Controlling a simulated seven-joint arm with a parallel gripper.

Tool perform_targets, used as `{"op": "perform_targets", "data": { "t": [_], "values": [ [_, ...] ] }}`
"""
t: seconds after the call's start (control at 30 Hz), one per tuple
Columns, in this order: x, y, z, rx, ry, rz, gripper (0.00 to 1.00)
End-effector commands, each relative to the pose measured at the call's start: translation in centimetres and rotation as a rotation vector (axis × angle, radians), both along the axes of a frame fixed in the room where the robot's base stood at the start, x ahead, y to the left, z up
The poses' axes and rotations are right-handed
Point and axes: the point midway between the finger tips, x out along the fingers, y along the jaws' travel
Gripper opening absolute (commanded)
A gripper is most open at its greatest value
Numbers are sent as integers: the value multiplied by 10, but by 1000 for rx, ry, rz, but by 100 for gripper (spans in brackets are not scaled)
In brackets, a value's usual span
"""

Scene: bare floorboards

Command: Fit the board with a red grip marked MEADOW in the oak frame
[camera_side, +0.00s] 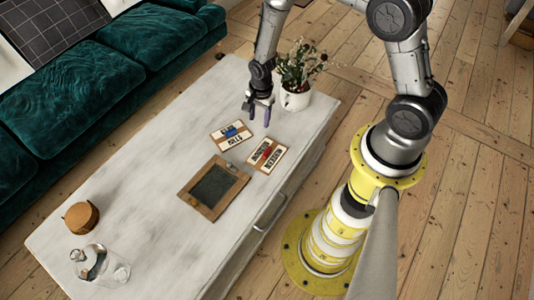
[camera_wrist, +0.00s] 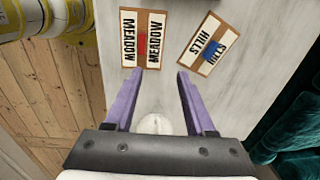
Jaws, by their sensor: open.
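The MEADOW board (camera_side: 266,155) lies flat on the pale table, with a red grip across its middle; it also shows at the top of the wrist view (camera_wrist: 143,40). The HILLS board (camera_side: 231,135), with a blue grip, lies beside it, and in the wrist view (camera_wrist: 207,45) it is at the upper right. The oak frame (camera_side: 187,195) lies on the table with a dark recess inside. My gripper (camera_side: 259,114) is open and empty above the table near the two boards. In the wrist view its purple fingers (camera_wrist: 159,73) are spread, with the MEADOW board beyond the left fingertip.
A white pot with a flowering plant (camera_side: 294,98) stands at the table's far end, close to my gripper. A glass jug (camera_side: 100,266) and a round brown box (camera_side: 81,217) stand at the near end. A green sofa (camera_side: 80,90) runs along the left.

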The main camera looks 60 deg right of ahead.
Motion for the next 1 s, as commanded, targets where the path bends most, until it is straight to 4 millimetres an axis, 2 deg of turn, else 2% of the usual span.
{"op": "perform_targets", "data": {
  "t": [0.03, 0.1, 0.2, 0.6, 0.87, 1.0],
  "values": [
    [-13, 0, -14, 5, 36, -4, 55],
    [-24, 0, -24, 8, 65, -7, 55],
    [-29, -1, -34, 9, 77, -9, 55],
    [-28, -1, -100, 9, 76, -9, 55],
    [-28, -1, -116, 9, 74, -9, 55],
    [-29, -2, -133, 9, 76, -9, 55]
  ]
}}
